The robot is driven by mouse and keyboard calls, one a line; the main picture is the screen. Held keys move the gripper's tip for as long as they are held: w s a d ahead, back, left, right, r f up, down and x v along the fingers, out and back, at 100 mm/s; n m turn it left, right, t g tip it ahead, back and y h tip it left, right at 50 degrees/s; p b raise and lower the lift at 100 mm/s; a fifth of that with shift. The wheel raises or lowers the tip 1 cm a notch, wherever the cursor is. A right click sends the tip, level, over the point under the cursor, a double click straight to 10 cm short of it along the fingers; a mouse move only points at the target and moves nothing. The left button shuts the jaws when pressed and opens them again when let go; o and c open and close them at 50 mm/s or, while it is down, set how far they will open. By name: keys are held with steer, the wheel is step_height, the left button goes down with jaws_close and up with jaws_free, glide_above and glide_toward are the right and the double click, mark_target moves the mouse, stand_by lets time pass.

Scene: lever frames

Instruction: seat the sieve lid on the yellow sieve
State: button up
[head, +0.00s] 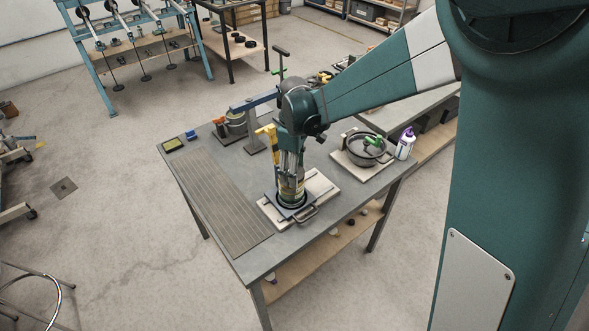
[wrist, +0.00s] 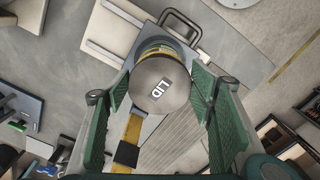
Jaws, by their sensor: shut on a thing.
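The sieve lid (wrist: 160,84) is a round grey disc with the word LID on top, between the two green finger pads in the wrist view. My gripper (wrist: 161,92) is shut on the lid and points down; it also shows in the head view (head: 290,176). The yellow sieve (wrist: 163,50) shows as a yellowish band just past the lid's edge, and in the head view (head: 290,188) right under my gripper. It stands on a dark base with a handle. The lid hides most of the sieve's top, so I cannot tell whether the lid touches it.
A pale board (head: 324,187) lies under the dark base on the grey table (head: 243,255). A yellow upright part (head: 271,136) stands close behind my gripper. A dark pan (head: 369,150) and a white bottle (head: 406,144) stand at the right. The table's ribbed left part is clear.

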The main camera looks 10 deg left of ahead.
steer(key=shift+f, duration=0.35)
steer(key=shift+f+b, duration=0.4)
steer(key=shift+b, duration=0.1)
stand_by(0.7)
steer(key=o, duration=1)
steer(key=shift+r, duration=0.15)
step_height(320, 180, up, 12)
stand_by(1.0)
steer(key=shift+d, duration=0.15)
